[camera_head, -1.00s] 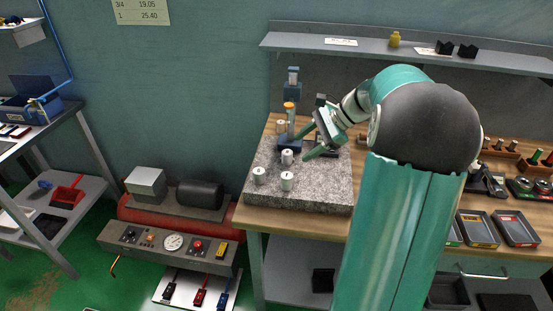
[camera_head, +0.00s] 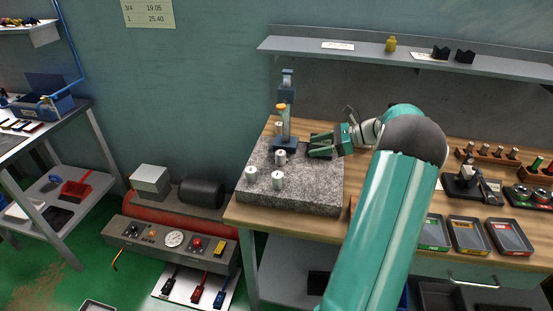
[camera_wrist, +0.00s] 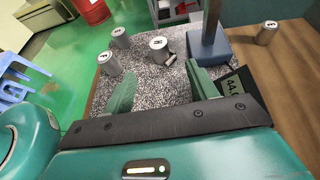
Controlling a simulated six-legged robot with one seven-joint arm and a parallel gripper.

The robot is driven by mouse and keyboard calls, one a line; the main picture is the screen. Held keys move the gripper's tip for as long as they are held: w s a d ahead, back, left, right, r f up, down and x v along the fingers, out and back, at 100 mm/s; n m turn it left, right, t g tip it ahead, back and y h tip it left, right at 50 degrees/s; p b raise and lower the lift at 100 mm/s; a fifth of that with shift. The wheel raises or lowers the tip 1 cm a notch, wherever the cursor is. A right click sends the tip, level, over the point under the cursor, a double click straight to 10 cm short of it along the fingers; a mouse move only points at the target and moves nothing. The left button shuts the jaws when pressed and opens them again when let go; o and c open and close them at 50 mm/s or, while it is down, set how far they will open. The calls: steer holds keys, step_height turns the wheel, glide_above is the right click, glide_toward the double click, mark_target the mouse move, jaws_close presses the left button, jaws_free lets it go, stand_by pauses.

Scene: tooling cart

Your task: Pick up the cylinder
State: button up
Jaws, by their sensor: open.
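Several grey metal cylinders stand upright at the grey granite plate (camera_head: 310,195). In the head view, one cylinder (camera_head: 280,157) is nearest the blue stand, one (camera_head: 251,173) is at the left, and one (camera_head: 278,179) is in front. The wrist view shows cylinders with dark marks on top: one centre (camera_wrist: 159,47), two left (camera_wrist: 108,61) (camera_wrist: 121,38), and one on the wood at right (camera_wrist: 266,33). My gripper (camera_head: 318,147) is open and empty, right of the cylinders; its green fingers (camera_wrist: 160,85) point towards the centre cylinder.
The blue stand (camera_head: 285,146) with an orange-topped column rises close behind the nearest cylinder. A dark display block (camera_wrist: 236,84) lies beside the right finger. Trays (camera_head: 469,233) and small blocks occupy the bench at right. A shelf (camera_head: 400,55) runs above. The plate's front is clear.

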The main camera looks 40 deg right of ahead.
mark_target(281, 152)
steer(key=x, duration=1.3)
steer(key=shift+s+f, duration=0.1)
steer(key=shift+f, duration=0.05)
steer(key=c, duration=1.1)
